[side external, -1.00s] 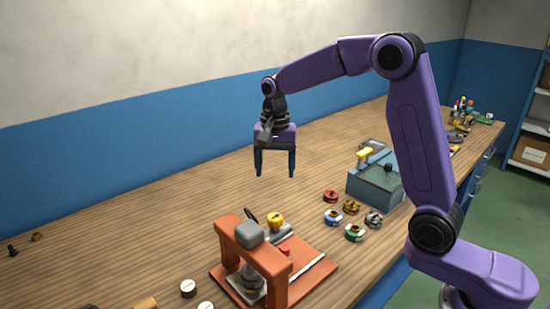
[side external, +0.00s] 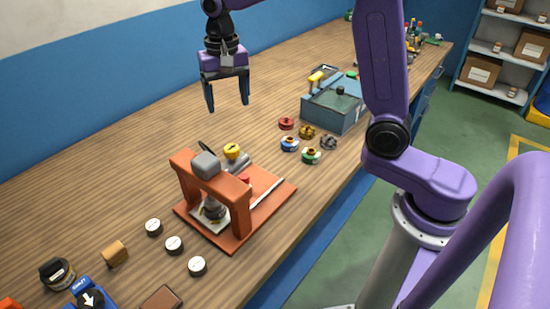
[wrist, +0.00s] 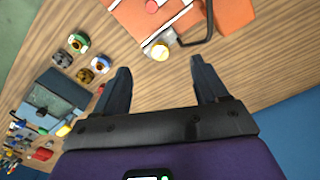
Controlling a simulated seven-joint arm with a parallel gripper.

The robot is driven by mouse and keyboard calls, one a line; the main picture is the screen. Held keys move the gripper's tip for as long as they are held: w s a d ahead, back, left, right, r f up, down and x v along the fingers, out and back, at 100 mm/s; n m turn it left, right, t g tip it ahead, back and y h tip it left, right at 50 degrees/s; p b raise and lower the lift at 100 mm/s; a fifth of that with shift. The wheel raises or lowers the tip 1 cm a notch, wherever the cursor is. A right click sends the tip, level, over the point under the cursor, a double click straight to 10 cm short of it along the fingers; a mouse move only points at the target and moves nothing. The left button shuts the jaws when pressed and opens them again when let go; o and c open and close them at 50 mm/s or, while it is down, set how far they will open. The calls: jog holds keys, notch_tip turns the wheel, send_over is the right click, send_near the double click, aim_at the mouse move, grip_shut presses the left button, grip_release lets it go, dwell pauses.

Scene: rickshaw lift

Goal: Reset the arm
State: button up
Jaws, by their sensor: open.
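My gripper (side external: 228,106) hangs in the air above the wooden workbench (side external: 110,170), fingers pointing down. It is open, with nothing between the fingers. In the side view it is up and behind the orange press stand (side external: 242,212) and left of the blue-grey box (side external: 333,112). In the wrist view the two dark fingers of my gripper (wrist: 157,78) are spread apart over bare wood. The orange stand (wrist: 232,14) shows there at the top, with a yellow-topped part (wrist: 159,52) beside it.
Several small coloured round parts (side external: 290,144) lie between the stand and the box. White-topped discs (side external: 174,245), a tan block (side external: 115,253) and a blue item with an arrow (side external: 92,297) lie at the front left. Shelves (side external: 500,60) stand far right.

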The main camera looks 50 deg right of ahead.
jog(key=s+d+f+n, duration=0.2)
jog(key=s+n, duration=0.7)
jog(key=s, duration=0.6)
jog(key=s+d+f+n, duration=0.1)
jog(key=s+f+n, duration=0.1)
jog(key=s+n, duration=0.7)
jog(key=s, duration=0.6)
jog(key=shift+d+f, duration=0.2)
jog(key=shift+d, duration=0.2)
dwell(0.9)
